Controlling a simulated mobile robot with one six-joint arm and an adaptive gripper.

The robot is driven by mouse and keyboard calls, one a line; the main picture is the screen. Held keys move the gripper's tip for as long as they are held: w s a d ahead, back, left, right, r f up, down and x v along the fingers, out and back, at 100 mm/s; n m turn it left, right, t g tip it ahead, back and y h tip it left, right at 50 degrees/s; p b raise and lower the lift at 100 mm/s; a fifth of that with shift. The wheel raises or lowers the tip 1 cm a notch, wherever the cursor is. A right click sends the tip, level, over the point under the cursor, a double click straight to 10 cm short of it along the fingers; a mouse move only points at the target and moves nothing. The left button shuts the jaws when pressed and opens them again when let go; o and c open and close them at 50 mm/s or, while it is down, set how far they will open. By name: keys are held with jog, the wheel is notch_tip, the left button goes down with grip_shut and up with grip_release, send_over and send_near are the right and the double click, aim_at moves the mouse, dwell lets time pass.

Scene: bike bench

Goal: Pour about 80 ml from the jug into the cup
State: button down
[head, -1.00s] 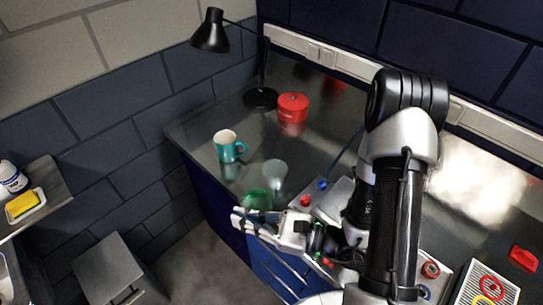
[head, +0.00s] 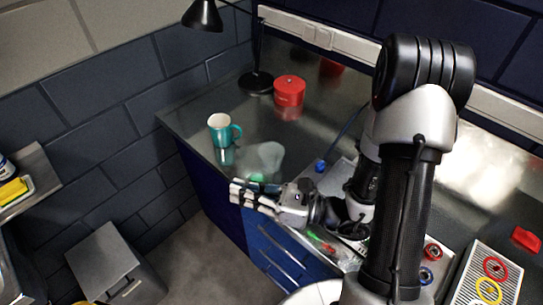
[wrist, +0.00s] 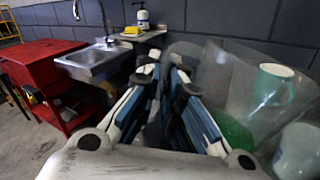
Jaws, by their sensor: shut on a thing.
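The jug is clear (head: 262,157) with green liquid low in it. My gripper (head: 254,195) is shut on it and holds it at the bench's front edge; its lower part is partly hidden by the fingers. The jug also fills the right of the wrist view (wrist: 222,85), with green at its bottom. The cup is a teal mug with a white inside (head: 220,131). It stands upright on the bench, left of and behind the jug, apart from it. In the wrist view the cup (wrist: 275,88) shows through the clear jug. I cannot tell the jug's exact tilt.
A red round tin (head: 289,92) and a black lamp (head: 204,16) stand behind the cup. Small parts and a ringed tray (head: 489,275) lie to the right. A grey box (head: 103,262) stands on the floor at left. The bench around the cup is clear.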

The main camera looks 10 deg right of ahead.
aim_at(256, 174)
jog(key=shift+w+d+f+m+b, duration=0.1)
jog(key=shift+w+f+m+b, duration=0.15)
jog(key=shift+b, duration=0.25)
jog(key=r+m+p, duration=0.1)
jog(key=w+r+p, duration=0.1)
jog(key=p, duration=0.1)
jog(key=shift+w+d+r+m, duration=0.1)
jog(key=shift+d+r+m, duration=0.05)
jog(key=shift+d+m, duration=0.25)
jog(key=shift+w+d+r+m+p, duration=0.2)
jog(key=shift+w+d+m+p, duration=0.05)
jog(key=shift+w+m+p, duration=0.2)
jog(key=shift+w+d+r+m+p, duration=0.2)
jog(key=shift+w+d+m+p, duration=0.05)
jog(key=shift+w+m+p, duration=0.2)
jog(key=shift+w+d+f+m+p, duration=0.2)
jog(key=shift+w+d+m+p, duration=0.15)
jog(key=shift+w+m, duration=0.45)
jog(key=shift+w+d+r+m+p, duration=0.15)
jog(key=shift+m+p, duration=0.1)
jog(key=shift+m, duration=0.25)
jog(key=shift+w+d+r+m+p, duration=0.1)
jog(key=shift+m+p, duration=0.1)
jog(key=shift+m, duration=0.25)
jog(key=shift+w+d+r+m+p, duration=0.25)
jog(key=shift+w+r+m+p, duration=0.1)
jog(key=shift+r+m+p, duration=0.2)
jog(key=shift+w+r+t+p, duration=0.1)
jog(key=shift+w+t+p, duration=0.05)
jog(key=shift+t+p, duration=0.15)
